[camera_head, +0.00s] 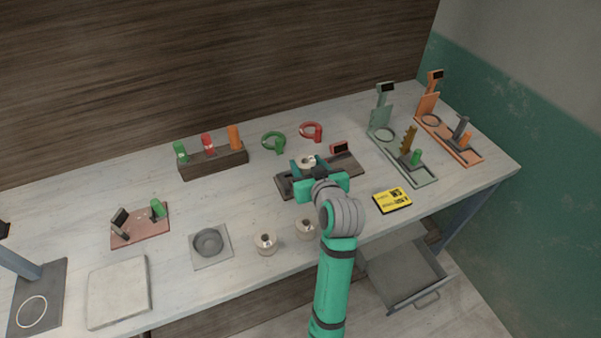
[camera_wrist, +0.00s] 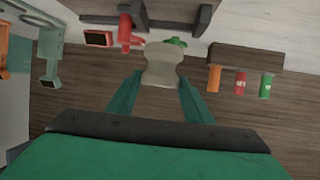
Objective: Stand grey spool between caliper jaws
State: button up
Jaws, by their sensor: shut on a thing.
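My gripper (camera_head: 308,167) is shut on a pale grey spool (camera_head: 307,160). In the wrist view the spool (camera_wrist: 162,66) is upright in the picture between the two green fingertips (camera_wrist: 160,88). A dark long-based device with a red-framed display, apparently the caliper (camera_head: 289,187), lies under and around my gripper in the head view. Its dark jaws (camera_wrist: 176,22) show at the top of the wrist view, beyond the spool. My gripper hides part of the base, and I cannot tell whether the spool touches it.
Two more pale spools (camera_head: 265,244) stand near the front edge. Green (camera_head: 384,134) and orange (camera_head: 449,137) gauge stands rise to the right. A yellow card (camera_head: 392,201) and a block of coloured pieces (camera_head: 212,160) flank the caliper.

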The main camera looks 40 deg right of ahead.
aim_at(302, 167)
jog(key=w+f, duration=0.2)
jog(key=f, duration=0.1)
jog(key=shift+w+d+f, duration=0.1)
jog(key=shift+w+d, duration=0.05)
jog(key=shift+w, duration=0.1)
jog(key=shift+w+d+f, duration=0.1)
jog(key=shift+w+f, duration=0.05)
jog(key=shift+f, duration=0.8)
jog(key=shift+w+f, duration=0.1)
jog(key=shift+f, duration=0.85)
jog(key=shift+f, duration=0.15)
jog(key=o, duration=1.2)
jog(key=shift+w, duration=0.15)
jog(key=shift+s, duration=0.25)
jog(key=v, duration=1.2)
jog(key=shift+w, duration=0.1)
